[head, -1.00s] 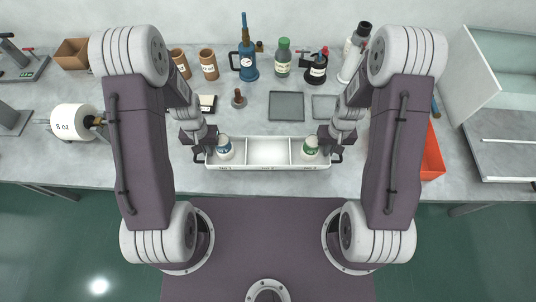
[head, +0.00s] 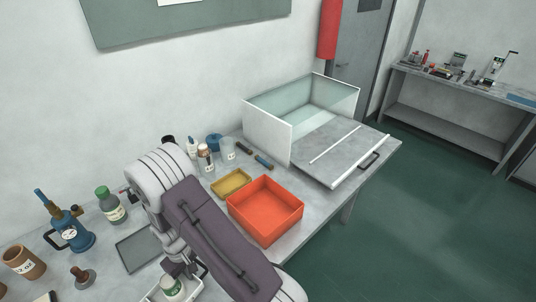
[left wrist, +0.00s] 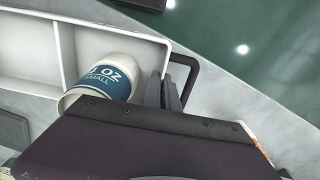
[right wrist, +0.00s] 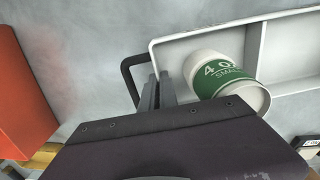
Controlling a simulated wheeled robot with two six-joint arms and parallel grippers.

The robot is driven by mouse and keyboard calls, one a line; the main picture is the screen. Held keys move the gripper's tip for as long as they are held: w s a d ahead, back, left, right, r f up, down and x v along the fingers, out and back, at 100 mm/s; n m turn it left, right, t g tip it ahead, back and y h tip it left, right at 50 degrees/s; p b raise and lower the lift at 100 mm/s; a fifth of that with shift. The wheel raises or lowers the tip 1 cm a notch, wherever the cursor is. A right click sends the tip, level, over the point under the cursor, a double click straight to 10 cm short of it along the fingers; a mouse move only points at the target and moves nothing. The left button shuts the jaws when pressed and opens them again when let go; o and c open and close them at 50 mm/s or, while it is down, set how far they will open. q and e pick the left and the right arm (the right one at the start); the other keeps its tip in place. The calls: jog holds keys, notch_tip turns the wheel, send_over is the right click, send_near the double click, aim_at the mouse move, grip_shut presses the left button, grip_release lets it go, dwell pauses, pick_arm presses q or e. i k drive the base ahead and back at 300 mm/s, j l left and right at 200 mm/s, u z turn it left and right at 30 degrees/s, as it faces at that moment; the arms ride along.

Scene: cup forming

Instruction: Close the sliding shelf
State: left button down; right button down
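The sliding shelf (head: 345,151) is a grey panel with a black handle (head: 371,160). It is pulled out from a glass-walled cabinet (head: 268,131) at the right end of the bench, in the head view. My right gripper (head: 176,268) is low in the head view, far from the shelf. In the right wrist view its fingers (right wrist: 157,92) are close together at the end wall of a white tray (right wrist: 285,24). My left gripper (left wrist: 165,88) is at the tray's other end, its fingers also close together. Whether either grips the wall is unclear.
An orange bin (head: 265,208) and a yellow tray (head: 231,183) lie between my right arm and the shelf. Bottles (head: 206,158) stand behind them. The white tray holds a blue-labelled cup (left wrist: 104,80) and a green-labelled cup (right wrist: 222,76). Open floor (head: 400,220) lies beyond the shelf.

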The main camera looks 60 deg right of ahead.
aim_at(350, 150)
jog(key=l+u, duration=0.1)
jog(key=u, duration=0.35)
jog(key=k+u, duration=0.15)
jog(key=u, duration=0.3)
jog(key=l+u, duration=0.1)
jog(key=u, duration=0.3)
jog(key=k+u, duration=0.15)
jog(key=u, duration=0.3)
jog(key=k+l+u, duration=0.2)
jog(key=k+u, duration=0.15)
jog(key=k, duration=0.25)
jog(key=k+l+u, duration=0.1)
jog(key=k+u, duration=0.2)
jog(key=k, duration=0.3)
jog(key=k+z, duration=0.45)
jog(key=k, duration=0.3)
jog(key=k+l+z, duration=0.15)
jog(key=k+z, duration=0.3)
jog(key=k, duration=0.35)
jog(key=k+z, duration=0.15)
jog(key=z, duration=0.35)
jog(key=k+l+z, duration=0.1)
jog(key=z, duration=0.4)
jog(key=k+l+z, duration=0.1)
jog(key=z, duration=0.35)
jog(key=i+l+z, duration=0.25)
jog(key=i+z, duration=0.1)
jog(key=z, duration=0.15)
jog(key=i, duration=0.55)
